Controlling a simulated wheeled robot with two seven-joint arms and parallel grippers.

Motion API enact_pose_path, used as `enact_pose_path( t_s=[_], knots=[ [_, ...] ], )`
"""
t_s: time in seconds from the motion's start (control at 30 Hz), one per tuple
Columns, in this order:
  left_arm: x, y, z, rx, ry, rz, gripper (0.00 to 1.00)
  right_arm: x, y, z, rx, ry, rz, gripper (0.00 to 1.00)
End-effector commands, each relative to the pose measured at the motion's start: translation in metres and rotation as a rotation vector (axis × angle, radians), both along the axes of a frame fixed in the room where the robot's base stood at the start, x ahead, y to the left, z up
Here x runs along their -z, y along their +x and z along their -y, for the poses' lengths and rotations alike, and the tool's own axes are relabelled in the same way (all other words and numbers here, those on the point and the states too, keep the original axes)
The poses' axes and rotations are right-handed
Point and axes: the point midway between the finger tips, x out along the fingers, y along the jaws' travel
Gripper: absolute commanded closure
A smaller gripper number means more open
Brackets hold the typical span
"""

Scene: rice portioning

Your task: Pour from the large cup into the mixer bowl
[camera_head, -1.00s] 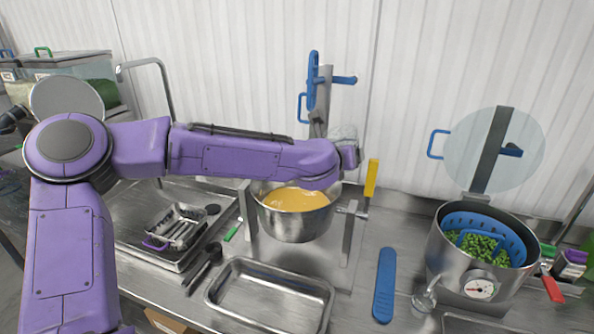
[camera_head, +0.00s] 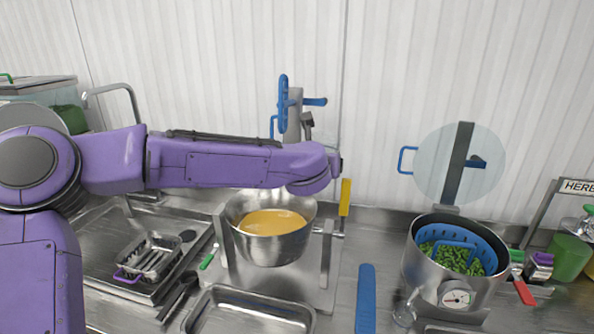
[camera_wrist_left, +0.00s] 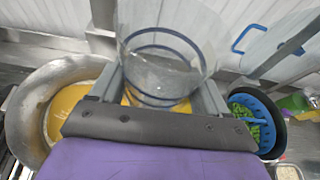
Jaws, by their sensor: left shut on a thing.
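The large cup (camera_wrist_left: 165,55) is clear with dark blue rings. It shows in the left wrist view between the fingers of my left gripper (camera_wrist_left: 160,92), which is shut on it. Some yellow shows at the cup's lower part; I cannot tell if it is inside or behind. The steel mixer bowl (camera_head: 268,246) holds a yellow-orange mixture and stands below my left forearm in the head view. The bowl (camera_wrist_left: 30,105) also shows at the left of the wrist view. In the head view my wrist hides the gripper and cup. My right gripper is not in view.
The mixer's post with blue handles (camera_head: 283,100) rises behind the bowl. A steel pot (camera_head: 430,275) with a blue strainer of green peas stands at right. An empty steel tray (camera_head: 312,322) lies in front, beside a blue utensil (camera_head: 365,300). A sink with a basket is at left.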

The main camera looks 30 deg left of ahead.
Motion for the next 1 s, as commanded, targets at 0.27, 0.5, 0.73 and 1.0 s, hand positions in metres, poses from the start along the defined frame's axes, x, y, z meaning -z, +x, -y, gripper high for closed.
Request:
enact_pose_path(
  t_s=[0.27,0.5,0.73,1.0],
  knots=[
    [0.000,0.000,0.000,0.000,0.000,0.000,0.86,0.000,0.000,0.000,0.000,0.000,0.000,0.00],
    [-0.001,-0.009,0.004,0.001,-0.001,0.001,0.86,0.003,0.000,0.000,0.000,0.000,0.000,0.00],
    [-0.009,-0.034,0.013,0.001,0.000,0.002,0.86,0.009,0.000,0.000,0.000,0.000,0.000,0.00],
    [-0.017,-0.064,0.024,0.001,-0.001,0.002,0.86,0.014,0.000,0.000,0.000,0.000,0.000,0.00]
  ],
)
